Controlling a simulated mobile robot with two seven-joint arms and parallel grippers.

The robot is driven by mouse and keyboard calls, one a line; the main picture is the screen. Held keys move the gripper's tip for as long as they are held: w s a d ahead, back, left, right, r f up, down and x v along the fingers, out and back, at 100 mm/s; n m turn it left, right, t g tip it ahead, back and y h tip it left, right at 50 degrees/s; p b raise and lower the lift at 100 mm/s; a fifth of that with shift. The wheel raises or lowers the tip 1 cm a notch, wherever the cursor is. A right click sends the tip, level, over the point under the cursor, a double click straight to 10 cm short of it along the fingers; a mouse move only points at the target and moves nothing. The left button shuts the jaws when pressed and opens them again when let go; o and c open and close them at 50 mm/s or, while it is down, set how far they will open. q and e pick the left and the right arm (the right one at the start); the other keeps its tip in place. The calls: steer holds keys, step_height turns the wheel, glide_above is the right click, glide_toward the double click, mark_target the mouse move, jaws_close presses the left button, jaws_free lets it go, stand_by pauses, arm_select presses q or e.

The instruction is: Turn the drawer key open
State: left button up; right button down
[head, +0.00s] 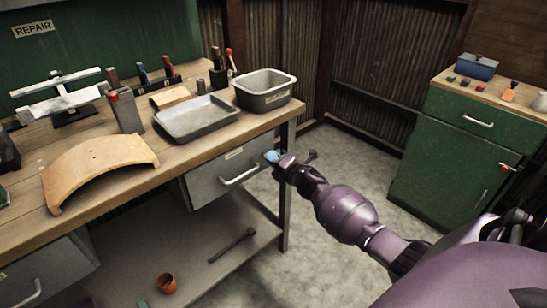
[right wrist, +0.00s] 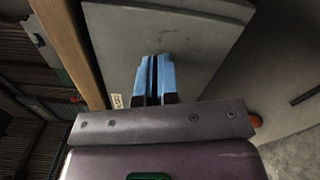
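The grey drawer (head: 215,180), with a bar handle and a small label, hangs shut under the workbench. It also fills the upper middle of the right wrist view (right wrist: 205,55). My right gripper (head: 272,157) is at the drawer's right end, its blue fingertips pointing at the front. In the right wrist view the fingers (right wrist: 154,78) are close together with a narrow dark slit between them. I cannot tell whether they grip something thin or touch the front. I cannot make out the drawer key in either view; the fingers may hide it. My left gripper is not in view.
The workbench (head: 190,148) above carries a grey tray (head: 197,120), a grey bin (head: 264,92) and a curved wooden piece (head: 98,165). Its leg (head: 285,205) stands close to my right gripper. A green cabinet (head: 450,165) is at the right, with bare floor between.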

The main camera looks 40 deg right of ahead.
steer(key=m, duration=0.3)
steer(key=shift+p, duration=0.3)
steer(key=shift+m, duration=0.4)
steer(key=shift+f, duration=0.1)
steer(key=c, duration=1.4)
jaws_free()
steer(key=shift+o, duration=0.2)
